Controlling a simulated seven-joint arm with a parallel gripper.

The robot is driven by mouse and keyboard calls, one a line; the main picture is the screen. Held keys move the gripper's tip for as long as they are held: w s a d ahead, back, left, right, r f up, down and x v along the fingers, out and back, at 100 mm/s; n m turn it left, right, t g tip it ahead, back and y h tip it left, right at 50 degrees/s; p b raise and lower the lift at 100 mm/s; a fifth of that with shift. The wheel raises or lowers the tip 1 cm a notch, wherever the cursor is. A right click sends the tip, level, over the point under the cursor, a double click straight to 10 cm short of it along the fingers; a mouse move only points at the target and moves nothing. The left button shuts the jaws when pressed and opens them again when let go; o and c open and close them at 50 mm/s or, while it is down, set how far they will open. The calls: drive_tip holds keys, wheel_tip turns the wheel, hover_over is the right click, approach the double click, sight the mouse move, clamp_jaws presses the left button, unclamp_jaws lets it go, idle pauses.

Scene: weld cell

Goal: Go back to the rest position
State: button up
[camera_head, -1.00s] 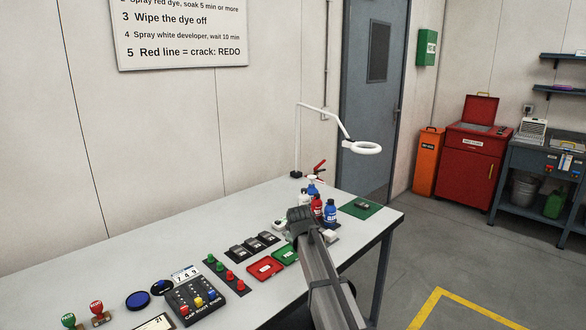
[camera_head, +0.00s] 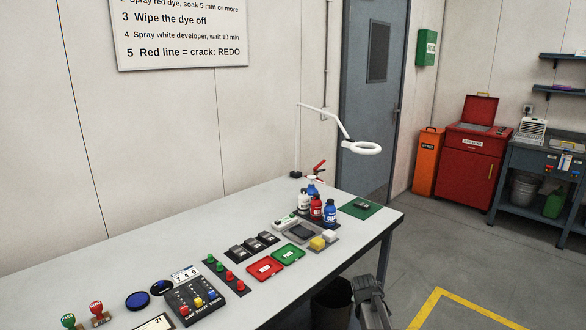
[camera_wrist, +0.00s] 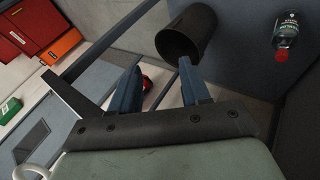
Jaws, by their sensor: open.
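My gripper shows in the wrist view (camera_wrist: 158,68) with its two blue fingers spread apart and nothing held between them. In the head view my arm is low at the right, beside the table's front edge and off the table top; the fingertips cannot be made out there. The work table (camera_head: 110,258) carries a row of items and none of them touches my arm.
A black bin (camera_head: 331,303) stands by the table's front edge, close to my arm; the wrist view shows it near the fingertips. Spray bottles (camera_head: 316,208), red tray (camera_head: 264,268), green tray (camera_head: 288,254) and a magnifier lamp (camera_head: 362,147) are on the table. Open floor lies right.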

drive_tip(key=s+a+f+m+g+y, duration=0.15)
drive_tip(key=s+f+g, duration=0.25)
drive_tip(key=s+f, duration=0.9)
drive_tip(key=s+a+f+m+g, duration=0.3)
drive_tip(key=s+f, duration=0.9)
drive_tip(key=s, duration=0.1)
drive_tip(key=s+a+f+m+g, duration=0.1)
drive_tip(key=s+f+g, duration=0.1)
drive_tip(key=s, duration=0.7)
drive_tip(key=s+a+f+m+g+y, duration=0.1)
drive_tip(key=s+f+m+g, duration=0.1)
drive_tip(key=s, duration=0.8)
drive_tip(key=s+a+f+m+g, duration=0.1)
drive_tip(key=s+f+g, duration=0.2)
drive_tip(key=s, duration=0.7)
drive_tip(key=shift+s+a+f+m, duration=0.25)
drive_tip(key=shift+a+f+m, duration=0.1)
drive_tip(key=shift+f, duration=0.3)
